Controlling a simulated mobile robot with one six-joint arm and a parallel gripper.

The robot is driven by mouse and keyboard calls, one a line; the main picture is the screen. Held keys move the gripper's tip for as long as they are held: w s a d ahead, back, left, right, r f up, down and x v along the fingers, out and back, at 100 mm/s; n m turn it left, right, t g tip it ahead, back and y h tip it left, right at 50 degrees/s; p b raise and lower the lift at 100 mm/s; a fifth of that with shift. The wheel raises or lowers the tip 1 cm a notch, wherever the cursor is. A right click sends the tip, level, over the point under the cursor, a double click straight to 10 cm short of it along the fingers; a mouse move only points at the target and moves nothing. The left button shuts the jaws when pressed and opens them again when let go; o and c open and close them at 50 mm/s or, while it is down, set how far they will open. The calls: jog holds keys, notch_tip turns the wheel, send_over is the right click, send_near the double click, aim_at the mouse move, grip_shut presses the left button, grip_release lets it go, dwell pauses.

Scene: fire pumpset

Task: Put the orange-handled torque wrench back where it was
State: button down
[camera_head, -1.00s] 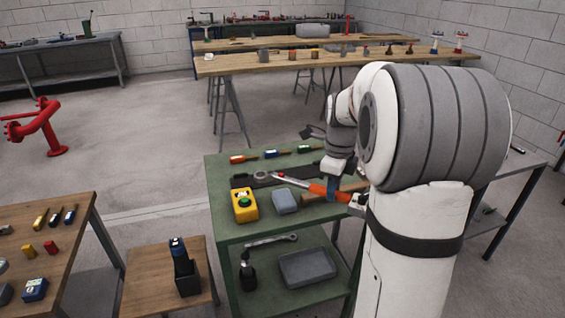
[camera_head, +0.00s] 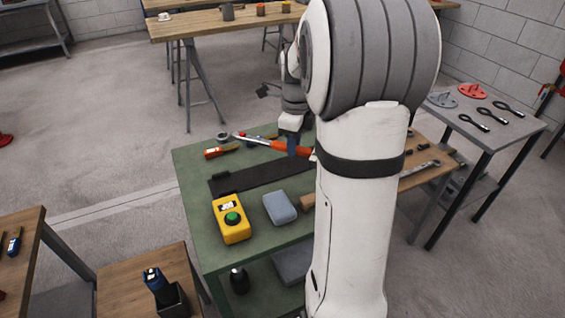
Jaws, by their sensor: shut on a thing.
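The torque wrench has an orange handle (camera_head: 283,148) and a silver shaft with a ratchet head to the left. My gripper (camera_head: 292,147) is shut on its orange handle. The wrench appears over the far side of the green workbench (camera_head: 190,195), beyond a long black mat (camera_head: 262,176). Its head overlaps small tools at the bench's far edge, and I cannot tell how high it is held. My arm hides the handle's right end and the right part of the bench.
A wooden stool (camera_head: 120,283) with a black holder stands front left. A grey table (camera_head: 470,130) with tools stands right.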

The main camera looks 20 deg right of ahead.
jog(key=shift+f+b, duration=0.5)
jog(key=shift+f, duration=3.05)
jog(key=c, duration=1.3)
grip_release()
jog(key=shift+f, duration=0.15)
jog(key=shift+o, duration=0.2)
